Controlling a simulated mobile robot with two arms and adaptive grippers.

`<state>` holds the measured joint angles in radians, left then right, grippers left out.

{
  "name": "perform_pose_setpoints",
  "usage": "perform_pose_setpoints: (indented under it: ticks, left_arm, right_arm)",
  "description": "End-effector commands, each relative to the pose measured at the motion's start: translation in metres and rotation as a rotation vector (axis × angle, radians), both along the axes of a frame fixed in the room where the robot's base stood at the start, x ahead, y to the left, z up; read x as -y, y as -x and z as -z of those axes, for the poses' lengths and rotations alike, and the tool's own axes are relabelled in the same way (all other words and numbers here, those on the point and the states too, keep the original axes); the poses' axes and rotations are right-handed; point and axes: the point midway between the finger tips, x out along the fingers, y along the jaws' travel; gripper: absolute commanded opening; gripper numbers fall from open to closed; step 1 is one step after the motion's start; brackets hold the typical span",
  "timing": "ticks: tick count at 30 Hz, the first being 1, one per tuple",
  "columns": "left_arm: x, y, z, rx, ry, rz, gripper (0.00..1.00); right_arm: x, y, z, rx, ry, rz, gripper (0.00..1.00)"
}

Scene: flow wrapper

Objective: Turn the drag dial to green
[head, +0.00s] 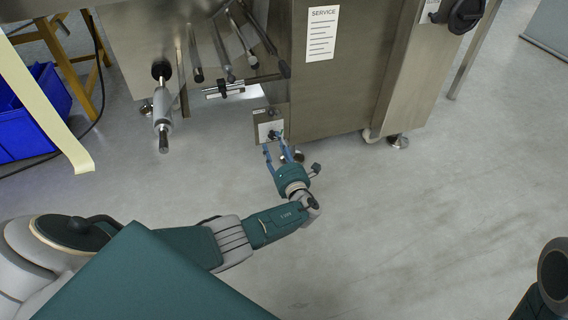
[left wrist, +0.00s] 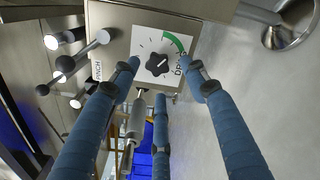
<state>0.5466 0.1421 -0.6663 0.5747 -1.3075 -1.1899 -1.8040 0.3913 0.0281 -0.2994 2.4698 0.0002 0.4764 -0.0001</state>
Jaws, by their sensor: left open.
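The drag dial (left wrist: 157,64) is a black knob on a white plate with tick marks and a green arc (left wrist: 174,42), on a small metal box. In the left wrist view its white pointer line aims toward the upper right, but I cannot tell exactly which mark it meets. In the head view the dial's plate (head: 264,131) sits low on the machine, partly hidden by my fingers. My left gripper (head: 274,145) is open and empty, its blue fingers spread in front of the dial; in the left wrist view the fingertips (left wrist: 160,75) frame the knob without visible contact.
The steel machine (head: 345,70) with a service sheet (head: 322,33) stands behind the dial. Rods and rollers (head: 225,55) project left of it. A blue crate (head: 35,120) and a pale film strip (head: 45,105) are at the left.

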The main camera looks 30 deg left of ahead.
Motion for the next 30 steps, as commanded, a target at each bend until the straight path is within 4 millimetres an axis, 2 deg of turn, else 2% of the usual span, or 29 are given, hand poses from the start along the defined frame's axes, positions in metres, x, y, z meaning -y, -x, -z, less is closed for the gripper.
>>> perform_pose_setpoints:
  ticks: [6,12,19,30]
  left_arm:
    - [0.039,0.033,0.002,-0.002,0.006,0.003,0.45]
    - [0.063,0.054,0.002,-0.004,0.003,0.0,0.45]
    - [0.072,0.062,0.002,-0.003,0.002,-0.001,0.45]
    - [0.073,0.06,0.005,0.008,0.017,0.007,0.45]
  right_arm:
    - [0.0,0.0,0.0,0.0,0.001,0.0,0.0]
    - [0.0,0.0,0.0,0.0,0.001,0.0,0.0]
    - [0.0,0.0,0.0,0.0,0.001,0.0,0.0]
    - [0.0,0.001,0.003,0.004,0.002,0.0,0.0]
